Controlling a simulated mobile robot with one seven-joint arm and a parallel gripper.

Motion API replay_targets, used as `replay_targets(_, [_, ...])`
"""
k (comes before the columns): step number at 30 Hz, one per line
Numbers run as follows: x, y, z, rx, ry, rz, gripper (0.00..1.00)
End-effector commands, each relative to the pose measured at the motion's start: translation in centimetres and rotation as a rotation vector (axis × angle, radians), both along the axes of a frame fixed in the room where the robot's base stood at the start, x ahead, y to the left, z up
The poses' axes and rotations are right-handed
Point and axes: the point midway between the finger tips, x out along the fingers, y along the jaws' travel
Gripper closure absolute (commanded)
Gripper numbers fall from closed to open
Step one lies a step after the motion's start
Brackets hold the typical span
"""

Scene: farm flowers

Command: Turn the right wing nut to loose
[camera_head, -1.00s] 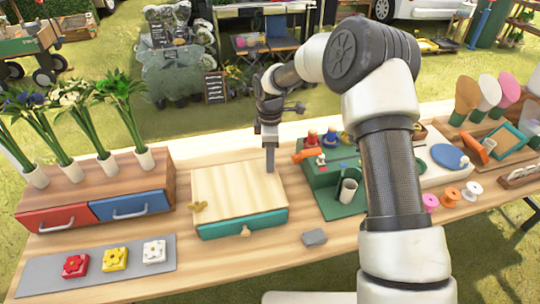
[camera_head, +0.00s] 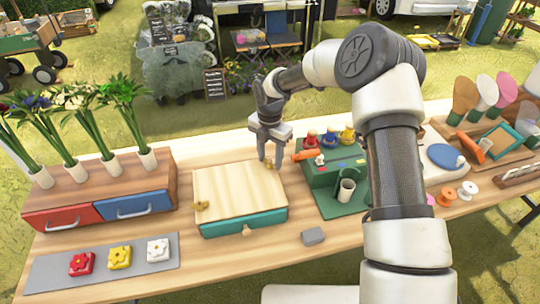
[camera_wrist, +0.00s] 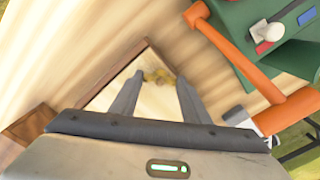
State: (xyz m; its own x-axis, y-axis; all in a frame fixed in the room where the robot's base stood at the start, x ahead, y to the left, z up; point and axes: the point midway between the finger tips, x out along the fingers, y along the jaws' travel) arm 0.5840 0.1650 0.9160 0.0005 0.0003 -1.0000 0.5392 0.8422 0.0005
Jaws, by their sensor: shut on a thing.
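The right wing nut (camera_head: 270,164) is small and gold-coloured, near the back right corner of the pale wooden lid of a box (camera_head: 236,193) with a teal drawer front. My gripper (camera_head: 269,158) points down at that corner and is shut on the right wing nut, with a finger on each side. In the wrist view the wing nut (camera_wrist: 159,77) shows between the fingertips, partly hidden; its exact angle is hard to tell. The left wing nut (camera_head: 200,206) sits free at the lid's left edge.
Close right of my gripper stands a green stand (camera_head: 333,170) with coloured pegs and an orange tool (camera_wrist: 232,57). A chest with red and blue drawers (camera_head: 103,207) and potted flowers is at left. A grey block (camera_head: 313,236) lies in front. The table's front middle is mostly clear.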

Motion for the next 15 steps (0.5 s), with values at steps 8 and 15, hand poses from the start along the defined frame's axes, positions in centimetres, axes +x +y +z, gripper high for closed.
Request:
replay_targets(8, [-0.14,-0.07,-0.01,-0.001,0.005,0.263,0.80])
replay_targets(15, [-0.15,-0.02,-0.01,0.000,0.004,0.486,0.80])
